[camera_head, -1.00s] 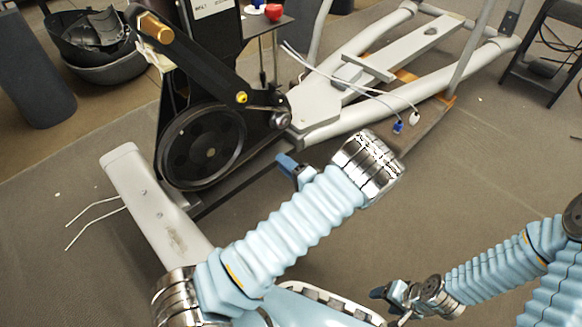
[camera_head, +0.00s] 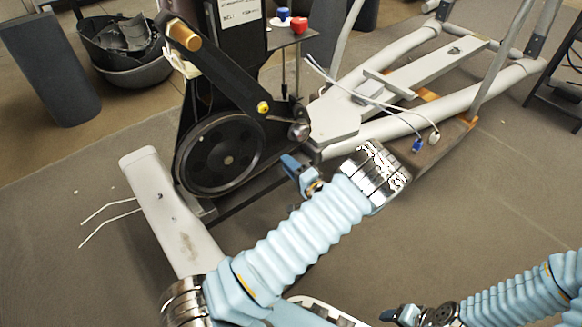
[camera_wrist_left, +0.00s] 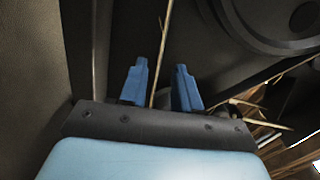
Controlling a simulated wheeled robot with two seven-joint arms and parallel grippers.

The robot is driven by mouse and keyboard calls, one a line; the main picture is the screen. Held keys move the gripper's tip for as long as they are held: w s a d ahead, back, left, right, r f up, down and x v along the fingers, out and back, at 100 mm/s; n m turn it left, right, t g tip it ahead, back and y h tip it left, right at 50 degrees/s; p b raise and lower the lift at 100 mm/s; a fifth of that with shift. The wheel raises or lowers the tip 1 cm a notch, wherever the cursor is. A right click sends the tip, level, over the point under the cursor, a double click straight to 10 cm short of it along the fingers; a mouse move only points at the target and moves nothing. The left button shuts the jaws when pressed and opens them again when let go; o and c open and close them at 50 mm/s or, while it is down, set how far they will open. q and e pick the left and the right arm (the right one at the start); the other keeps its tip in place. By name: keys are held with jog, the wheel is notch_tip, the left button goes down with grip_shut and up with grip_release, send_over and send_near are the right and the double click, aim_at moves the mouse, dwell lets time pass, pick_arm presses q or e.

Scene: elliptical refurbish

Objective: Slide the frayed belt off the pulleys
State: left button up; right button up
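The large black pulley (camera_head: 220,155) is on the machine's left side in the head view, with a small metal pulley (camera_head: 300,131) to its right. The belt cannot be made out clearly in the head view. My left gripper (camera_head: 290,163) is just right of the large pulley, below the small one. In the left wrist view its two blue fingers (camera_wrist_left: 158,85) stand apart. A thin tan strand (camera_wrist_left: 161,55), possibly belt edge, runs between them, and the large pulley's dark rim (camera_wrist_left: 262,35) is at upper right. My right gripper (camera_head: 388,313) is low in the head view, its fingers unclear.
A black crank arm (camera_head: 220,70) with a brass-coloured end crosses above the large pulley. White cables (camera_head: 365,98) lie over the grey frame. A small table (camera_head: 291,38) holds a red and a blue item. A grey foot bar (camera_head: 170,210) extends front left. Floor at right is open.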

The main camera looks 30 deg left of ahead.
pick_arm(q)
jog(key=shift+a, duration=0.1)
jog(key=shift+w+a, duration=0.15)
jog(key=shift+a, duration=0.15)
jog(key=shift+x, duration=1.75)
dwell(0.8)
grip_shut()
dwell(0.4)
dwell(1.4)
